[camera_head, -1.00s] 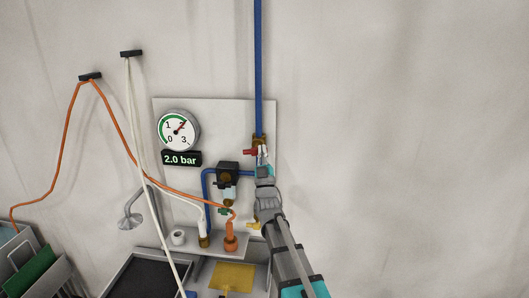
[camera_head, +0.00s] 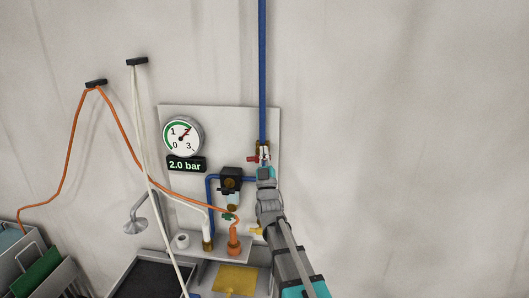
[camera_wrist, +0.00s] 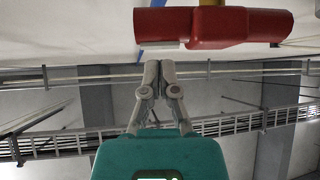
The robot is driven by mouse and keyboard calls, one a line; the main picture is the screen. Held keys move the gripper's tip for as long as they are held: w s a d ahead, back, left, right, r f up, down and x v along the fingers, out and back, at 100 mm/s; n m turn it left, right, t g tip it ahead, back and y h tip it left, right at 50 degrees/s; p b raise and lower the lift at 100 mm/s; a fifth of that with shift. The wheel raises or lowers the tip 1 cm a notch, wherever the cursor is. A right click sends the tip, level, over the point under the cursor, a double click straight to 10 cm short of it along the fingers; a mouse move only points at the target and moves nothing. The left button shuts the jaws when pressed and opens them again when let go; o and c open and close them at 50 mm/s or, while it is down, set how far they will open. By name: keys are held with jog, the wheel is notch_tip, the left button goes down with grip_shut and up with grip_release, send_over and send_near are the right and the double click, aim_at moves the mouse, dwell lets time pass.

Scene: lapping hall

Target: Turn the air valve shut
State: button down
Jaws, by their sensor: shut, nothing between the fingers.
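The air valve's red handle (camera_head: 252,159) shows just left of my gripper in the head view, at the foot of the blue pipe (camera_head: 262,70). In the wrist view the red handle (camera_wrist: 235,28) lies across the top, with a bit of brass above it. My gripper (camera_wrist: 158,66) is shut and empty, its fingertips pointing up just below the handle's left part; I cannot tell whether they touch it. In the head view my gripper (camera_head: 264,158) partly hides the valve body. The round gauge (camera_head: 182,136) and its display (camera_head: 186,164) read about 2.0 bar.
A black and brass regulator (camera_head: 231,180) sits left of my arm on the pale panel (camera_head: 220,120). An orange hose (camera_head: 127,147) and a white hose (camera_head: 146,150) hang from wall hooks. A shelf and trays lie below. The wall at right is bare.

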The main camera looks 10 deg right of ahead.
jog(key=b+v, duration=0.6)
jog(key=v, duration=0.3)
jog(key=shift+a, duration=0.25)
jog(key=shift+w, duration=0.1)
jog(key=c, duration=1)
grip_release()
jog(key=o, duration=0.4)
jog(key=shift+r+n+y+p, duration=0.3)
jog(key=shift+r+n+y, duration=0.1)
jog(key=shift+n+y, duration=0.55)
jog(key=shift+o, duration=0.3)
jog(key=n+y, duration=0.1)
jog(key=r+n+y+p, duration=0.1)
jog(key=n+y, duration=0.1)
jog(key=shift+s+a+r+n+y+p, duration=0.15)
jog(key=shift+s+r+n+y+p, duration=0.05)
jog(key=shift+s+n+y+p, duration=0.1)
jog(key=s+d+n+g+y+p, duration=0.2)
jog(key=d+n+g+y+p, duration=0.2)
jog(key=n+g+p, duration=0.7)
jog(key=shift+s+d+n+p, duration=0.15)
jog(key=shift+d+n+p, duration=0.8)
jog(key=shift+n, duration=2.3)
